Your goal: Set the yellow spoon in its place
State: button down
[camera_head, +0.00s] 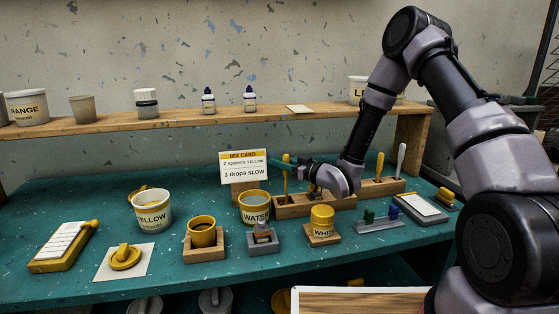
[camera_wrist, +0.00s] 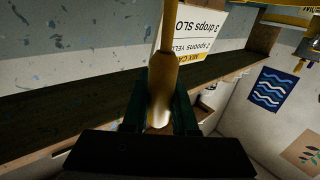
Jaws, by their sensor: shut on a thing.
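The yellow spoon (camera_head: 286,184) stands roughly upright at the left end of the wooden rack (camera_head: 318,207). My gripper (camera_head: 284,163) reaches in from the right, with its teal fingers shut on the spoon. In the wrist view the spoon (camera_wrist: 166,78) lies between the two fingers (camera_wrist: 162,104). I cannot tell whether its lower end sits in a rack slot or is just above or behind it. Another yellow-handled tool (camera_head: 380,165) and a grey-handled one (camera_head: 401,160) stand upright at the rack's right part.
The mix card (camera_head: 243,167) stands close left of my gripper. The WATER tub (camera_head: 254,208) and the WHITE jar (camera_head: 322,222) stand in front of the rack. A wooden shelf (camera_head: 300,113) runs behind.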

jog(key=shift+f, duration=0.1)
dwell(0.3)
jog(key=c, duration=0.6)
grip_release()
notch_tip(320, 180, up, 10)
jog(key=s+d+r+m+h, duration=0.2)
jog(key=d+r+m+h, duration=0.3)
jog(key=d, duration=0.6)
jog(key=s+d+r+m+h, duration=0.3)
jog(key=d+r+h, duration=0.4)
jog(key=d, duration=0.4)
jog(key=s+d+r+m+g, duration=0.1)
jog(key=s+d+m, duration=0.1)
jog(key=s, duration=0.6)
jog(key=s+d+r+m+g, duration=0.1)
jog(key=s+d+r+m, duration=0.1)
jog(key=s, duration=0.6)
jog(key=s+d+r+m+g, duration=0.1)
jog(key=s+d+m, duration=0.2)
jog(key=s, duration=0.5)
jog(key=shift+s+r+g, duration=0.3)
